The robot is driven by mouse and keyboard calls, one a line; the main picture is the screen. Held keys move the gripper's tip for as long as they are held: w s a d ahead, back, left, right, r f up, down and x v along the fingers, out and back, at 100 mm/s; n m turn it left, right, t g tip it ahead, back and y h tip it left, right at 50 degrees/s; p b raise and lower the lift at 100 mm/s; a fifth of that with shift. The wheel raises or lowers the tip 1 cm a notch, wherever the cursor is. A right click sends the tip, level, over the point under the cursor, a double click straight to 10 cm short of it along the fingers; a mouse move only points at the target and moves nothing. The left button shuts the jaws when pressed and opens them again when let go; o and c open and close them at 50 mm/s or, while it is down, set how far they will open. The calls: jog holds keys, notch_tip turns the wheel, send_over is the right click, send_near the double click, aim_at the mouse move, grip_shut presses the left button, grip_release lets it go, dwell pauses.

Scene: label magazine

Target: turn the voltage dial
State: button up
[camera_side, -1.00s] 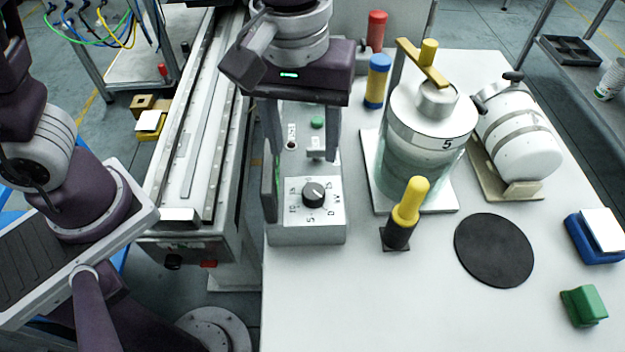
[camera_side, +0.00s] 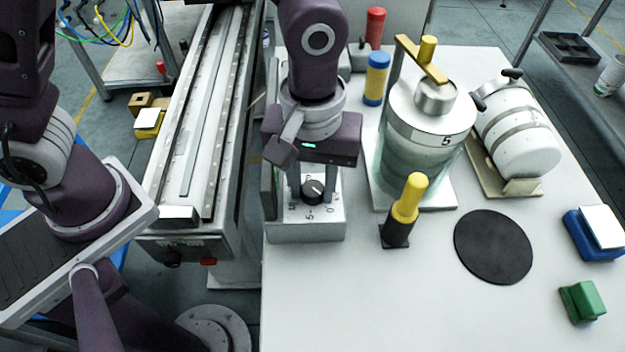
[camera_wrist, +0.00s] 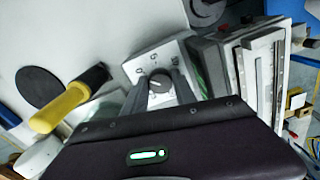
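The voltage dial is a black round knob (camera_side: 313,191) with a white pointer mark, on the white face plate of a grey box (camera_side: 305,233). My gripper (camera_side: 312,198) points down over the box, with one finger at each side of the knob. In the wrist view the knob (camera_wrist: 160,82) shows between the two fingertips (camera_wrist: 160,88), with printed marks around it. The fingers look spread, and I cannot tell whether they touch the knob. My gripper's body hides the upper part of the box, including its green button.
A yellow-topped black handle (camera_side: 404,208) stands just right of the box. Behind it is a large cylinder (camera_side: 425,135) marked 5. A black disc (camera_side: 493,247) lies at right. A long rail (camera_side: 190,130) runs left of the box. The table front is clear.

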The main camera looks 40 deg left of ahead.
grip_shut()
jog(key=m, duration=0.4)
jog(key=shift+m, duration=0.3)
jog(key=m, duration=0.5)
jog(key=shift+m, duration=0.3)
jog(key=m, duration=0.5)
jog(key=shift+a, duration=0.1)
jog(key=m, duration=0.6)
